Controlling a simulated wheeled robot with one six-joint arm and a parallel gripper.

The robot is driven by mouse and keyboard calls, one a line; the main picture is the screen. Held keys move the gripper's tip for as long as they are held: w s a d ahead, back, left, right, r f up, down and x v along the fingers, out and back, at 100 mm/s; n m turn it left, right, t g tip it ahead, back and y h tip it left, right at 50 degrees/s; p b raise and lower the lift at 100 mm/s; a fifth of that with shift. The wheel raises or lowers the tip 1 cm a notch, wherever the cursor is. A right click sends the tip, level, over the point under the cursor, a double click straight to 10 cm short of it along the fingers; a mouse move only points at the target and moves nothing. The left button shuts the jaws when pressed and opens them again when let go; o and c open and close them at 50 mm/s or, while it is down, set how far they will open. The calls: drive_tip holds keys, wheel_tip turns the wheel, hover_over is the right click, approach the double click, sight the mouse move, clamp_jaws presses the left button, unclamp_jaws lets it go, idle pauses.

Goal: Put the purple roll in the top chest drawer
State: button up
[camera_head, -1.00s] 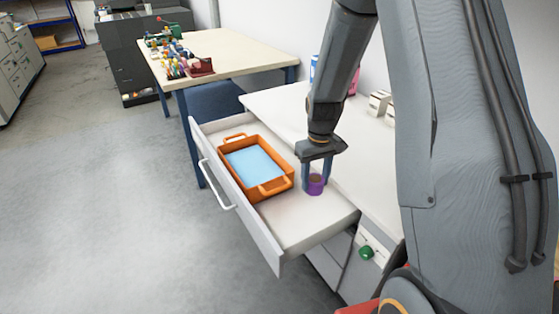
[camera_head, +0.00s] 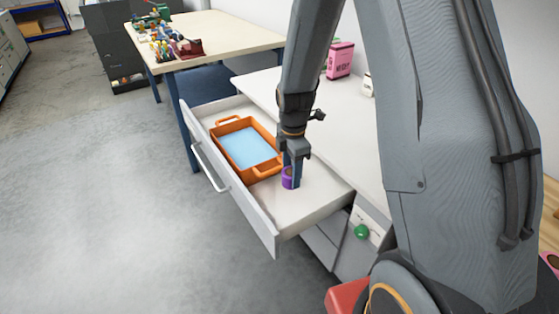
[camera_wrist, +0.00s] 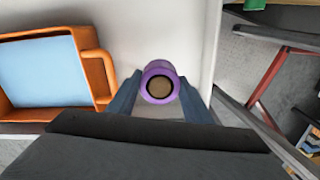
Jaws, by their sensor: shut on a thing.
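The purple roll (camera_head: 287,181) is upright between the fingers of my gripper (camera_head: 292,172), inside the open top drawer (camera_head: 300,213) of the white chest. In the wrist view, the purple roll (camera_wrist: 160,82) shows its round end with a brown core, and the blue-grey fingers of my gripper (camera_wrist: 155,95) close on both sides of it. I cannot tell for sure whether the roll touches the drawer floor. An orange tray (camera_head: 267,171) with a light blue inside lies in the drawer, left of the roll and apart from it.
The drawer front with its white handle (camera_head: 209,168) faces the open floor. The chest top (camera_head: 330,130) is behind the drawer, with a pink container (camera_head: 341,60) near the wall. A table (camera_head: 225,35) holding several small coloured items stands beyond. Bare drawer floor lies right of the roll.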

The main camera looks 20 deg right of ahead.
drive_tip(key=shift+f+p, duration=0.8)
drive_tip(key=shift+f, duration=3.95)
drive_tip(key=shift+f, duration=0.1)
drive_tip(key=o, duration=1.1)
wheel_tip(320, 180, up, 12)
drive_tip(key=shift+r+b, duration=0.15)
drive_tip(key=shift+b, duration=0.95)
drive_tip(key=shift+s+a+r+m+t, duration=0.1)
drive_tip(key=shift+s+r+m, duration=1.45)
drive_tip(key=shift+s+m, duration=1.55)
drive_tip(key=shift+s+d+r+m+t, duration=0.1)
drive_tip(key=shift+s+r+m, duration=1.5)
drive_tip(key=shift+s+m, duration=1.4)
drive_tip(key=shift+s+a+r+m+t, duration=0.1)
drive_tip(key=shift+s+r+m, duration=1.45)
drive_tip(key=shift+s+m, duration=1.55)
